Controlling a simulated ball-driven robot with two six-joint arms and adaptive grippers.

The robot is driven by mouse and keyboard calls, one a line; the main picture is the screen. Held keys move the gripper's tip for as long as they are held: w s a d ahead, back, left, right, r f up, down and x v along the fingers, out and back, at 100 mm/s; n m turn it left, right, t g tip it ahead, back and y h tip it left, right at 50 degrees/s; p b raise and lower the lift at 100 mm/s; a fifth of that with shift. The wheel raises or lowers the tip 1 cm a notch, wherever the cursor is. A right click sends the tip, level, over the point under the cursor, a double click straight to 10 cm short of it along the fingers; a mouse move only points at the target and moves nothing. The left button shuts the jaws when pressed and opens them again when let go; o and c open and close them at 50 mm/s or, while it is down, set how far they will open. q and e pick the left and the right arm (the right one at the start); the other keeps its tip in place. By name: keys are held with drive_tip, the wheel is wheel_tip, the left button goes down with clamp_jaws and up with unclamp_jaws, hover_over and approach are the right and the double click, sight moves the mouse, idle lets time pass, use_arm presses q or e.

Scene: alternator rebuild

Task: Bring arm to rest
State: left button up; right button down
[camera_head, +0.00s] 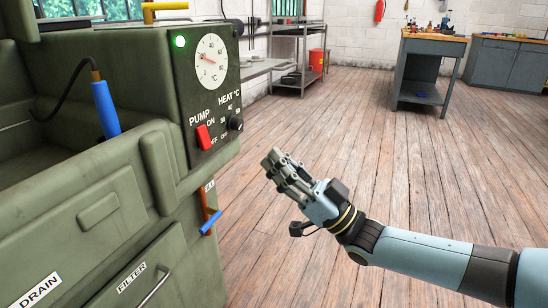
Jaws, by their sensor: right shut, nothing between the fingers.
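My right gripper (276,162) is at the end of my right arm (415,256), which comes in from the lower right. Its fingers are shut and empty, pointing up and left. It hangs over the floor to the right of the green machine and appears apart from its panel. My left gripper is not in view.
A green parts washer (85,215) fills the left side, with a dial (211,58), a red pump switch (203,137), a blue-handled brush (105,108) and a blue-and-orange valve lever (209,220). A workbench (420,75) stands far right. The wooden floor (370,140) between is clear.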

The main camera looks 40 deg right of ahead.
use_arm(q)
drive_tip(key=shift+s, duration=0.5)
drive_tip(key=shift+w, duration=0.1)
